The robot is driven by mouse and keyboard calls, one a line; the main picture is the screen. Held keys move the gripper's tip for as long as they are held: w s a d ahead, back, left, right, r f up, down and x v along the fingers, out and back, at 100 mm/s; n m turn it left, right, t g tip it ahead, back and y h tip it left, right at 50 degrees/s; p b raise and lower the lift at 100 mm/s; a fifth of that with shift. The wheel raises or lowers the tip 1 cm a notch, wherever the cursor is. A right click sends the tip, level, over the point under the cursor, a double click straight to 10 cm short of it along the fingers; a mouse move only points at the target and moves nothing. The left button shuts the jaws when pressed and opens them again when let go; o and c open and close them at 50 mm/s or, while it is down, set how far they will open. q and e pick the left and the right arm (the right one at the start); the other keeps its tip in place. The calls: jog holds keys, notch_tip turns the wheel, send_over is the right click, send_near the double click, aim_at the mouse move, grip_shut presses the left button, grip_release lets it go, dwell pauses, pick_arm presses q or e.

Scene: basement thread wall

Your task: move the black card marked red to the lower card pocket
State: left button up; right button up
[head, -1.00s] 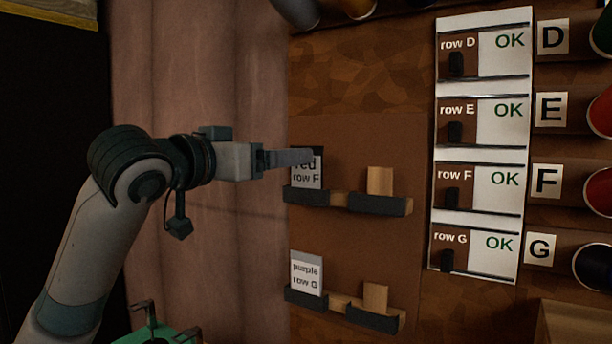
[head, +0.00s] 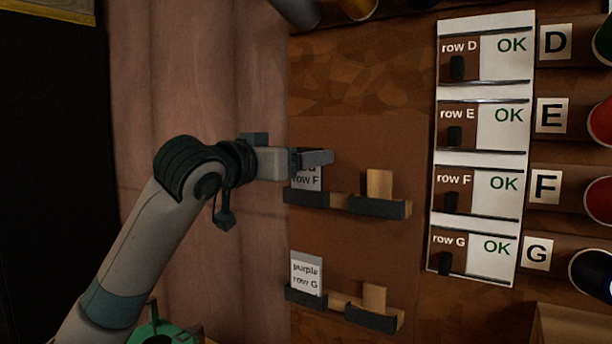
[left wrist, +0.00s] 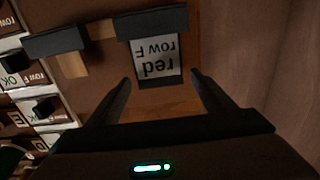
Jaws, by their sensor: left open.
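The black card marked red (head: 307,183) has a white label reading "red row F". It stands in the left pocket of the upper card rack (head: 306,197). My left gripper (head: 318,158) is open at the card's top edge and covers part of the label in the head view. In the left wrist view the card (left wrist: 157,62) lies ahead of and between the open fingers (left wrist: 160,84), with gaps on both sides. The lower card rack (head: 306,297) holds a card reading "purple row G" (head: 306,272) in its left pocket. My right gripper is not in view.
Each rack's right pocket has a wooden piece behind it, upper (head: 379,184) and lower (head: 374,298). A white panel (head: 505,150) with rows D to G stands to the right, beside lettered tubes. The brown board between the racks is clear.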

pick_arm(q)
jog(key=c, duration=0.7)
jog(key=shift+c, duration=0.2)
jog(key=shift+r, duration=0.1)
jog(key=shift+r+p, duration=2.1)
jog(key=shift+r, duration=0.3)
